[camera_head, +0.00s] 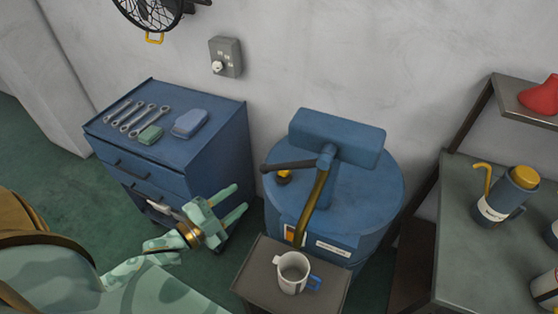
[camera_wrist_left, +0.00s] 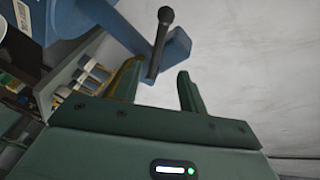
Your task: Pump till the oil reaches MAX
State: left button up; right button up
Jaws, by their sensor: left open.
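A blue drum (camera_head: 385,190) stands against the wall with a blue pump head (camera_head: 340,137) on top. A dark pump lever (camera_head: 288,165) sticks out to the left from the pump. A brass spout (camera_head: 316,200) runs down toward a white mug (camera_head: 292,268) with a blue handle on a small stand (camera_head: 258,262). The oil level and any MAX mark are too small to read. My left gripper (camera_head: 238,199) is open and empty, left of the drum and apart from the lever. In the left wrist view, the lever (camera_wrist_left: 160,38) shows beyond the open fingers. My right gripper is out of view.
A blue drawer cabinet (camera_head: 215,145) with wrenches stands at the left. A workbench (camera_head: 455,250) at the right holds an oil can (camera_head: 505,195). A switch box (camera_head: 226,57) is on the wall. Green floor lies free between cabinet and drum.

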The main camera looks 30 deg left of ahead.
aim_at(276, 169)
pick_arm(q)
jog(key=x, duration=1.6)
jog(key=shift+d, duration=0.1)
grip_shut()
